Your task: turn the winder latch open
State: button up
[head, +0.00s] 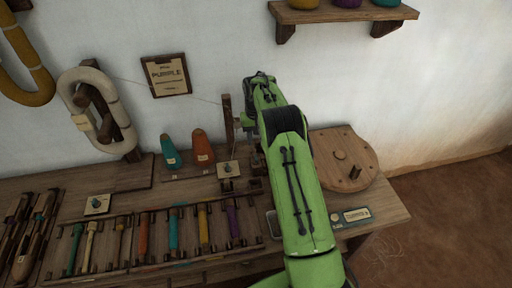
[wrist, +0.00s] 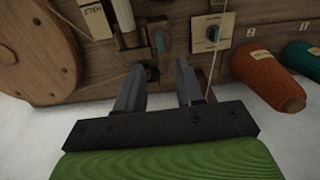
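My gripper (wrist: 158,92) is open, its two dark fingers apart with a gap between them. In the wrist view, a small dark blue-grey piece (wrist: 161,42), which may be the winder latch, sits on a wooden mount just beyond the fingertips. I cannot tell for sure which of these is the latch. No fingertip clearly touches either one. In the head view my arm hides the area behind it.
A round wooden disc (head: 342,160) stands right of my arm. Orange (head: 202,148) and teal (head: 170,152) cones stand to the left, beside an upright post (head: 228,120) with a thread. Several coloured bobbins lie in a front rack (head: 150,265). A shelf (head: 340,14) hangs above.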

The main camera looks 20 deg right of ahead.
notch_tip(320, 180, up, 6)
jog(key=p, duration=0.1)
jog(key=shift+r, duration=0.15)
